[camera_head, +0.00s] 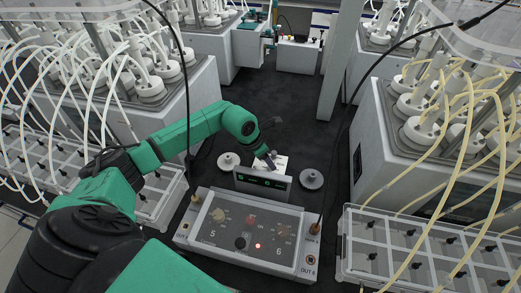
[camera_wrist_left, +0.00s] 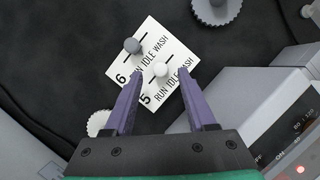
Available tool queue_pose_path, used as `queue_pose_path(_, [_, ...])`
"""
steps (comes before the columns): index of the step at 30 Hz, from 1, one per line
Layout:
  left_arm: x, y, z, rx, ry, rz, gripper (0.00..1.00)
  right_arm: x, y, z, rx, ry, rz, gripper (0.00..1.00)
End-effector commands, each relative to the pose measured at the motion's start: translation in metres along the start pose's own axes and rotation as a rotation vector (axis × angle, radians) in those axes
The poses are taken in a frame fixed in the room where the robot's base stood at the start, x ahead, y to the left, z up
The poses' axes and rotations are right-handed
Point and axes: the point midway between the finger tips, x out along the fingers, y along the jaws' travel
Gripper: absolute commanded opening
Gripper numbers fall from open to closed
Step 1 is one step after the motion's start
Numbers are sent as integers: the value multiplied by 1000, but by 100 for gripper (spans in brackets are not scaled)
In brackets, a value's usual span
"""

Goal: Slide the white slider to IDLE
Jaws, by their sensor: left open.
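A white card (camera_wrist_left: 176,49) carries two slider rows, 6 and 5, each printed RUN, IDLE, WASH. The white slider knob (camera_wrist_left: 160,69) is on row 5, near the middle of its slot; its exact setting is hard to tell. A grey knob (camera_wrist_left: 132,45) is on row 6. My left gripper (camera_wrist_left: 160,71) is open, its purple fingertips on either side of the white knob in the picture, with no clear contact. In the head view the left gripper (camera_head: 267,161) is over the card (camera_head: 281,162), hiding most of it. My right gripper is not in view.
A small dark display (camera_head: 262,182) stands just in front of the card. A control box (camera_head: 247,233) with a lit red lamp is nearer. A pale round knob (camera_head: 228,160) and a grey one (camera_head: 311,179) flank the card. Reactor blocks with tubes stand left and right.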

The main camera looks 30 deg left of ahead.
Motion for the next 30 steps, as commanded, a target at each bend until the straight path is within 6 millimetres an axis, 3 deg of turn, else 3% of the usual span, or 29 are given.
queue_pose_path(9, [-87,1,-1,2,-3,7,56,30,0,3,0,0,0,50])
queue_pose_path(15, [-123,0,-1,0,-1,3,56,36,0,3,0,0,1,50])
queue_pose_path(30, [-129,0,0,0,0,1,56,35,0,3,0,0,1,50])
